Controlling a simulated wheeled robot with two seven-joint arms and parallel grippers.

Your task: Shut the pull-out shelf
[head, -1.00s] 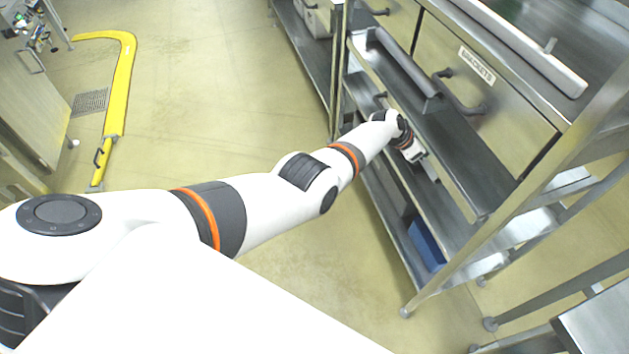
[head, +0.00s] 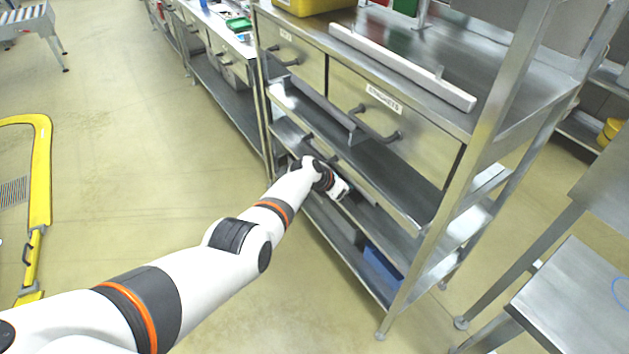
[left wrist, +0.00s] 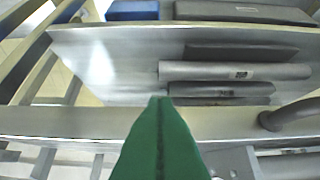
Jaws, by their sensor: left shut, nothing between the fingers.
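The pull-out shelf (head: 385,165) is a flat metal board under the drawers in the head view. Its front edge stands out past the drawer fronts, and a dark bar handle (head: 318,146) sits along that edge. In the left wrist view a metal shelf (left wrist: 95,65) carries dark flat items, with a handle (left wrist: 290,113) at the right of its front edge. My left gripper (head: 343,190) is at the front edge, below and right of the handle. Its green fingers (left wrist: 161,100) are shut and empty, overlapping the edge; whether they touch it I cannot tell. My right gripper is out of view.
Drawers (head: 395,115) with handles stand above the shelf. A blue bin (head: 382,265) sits on the lowest level. A metal table (head: 575,305) stands at the right, and a yellow floor barrier (head: 40,180) at the left. The floor before the rack is clear.

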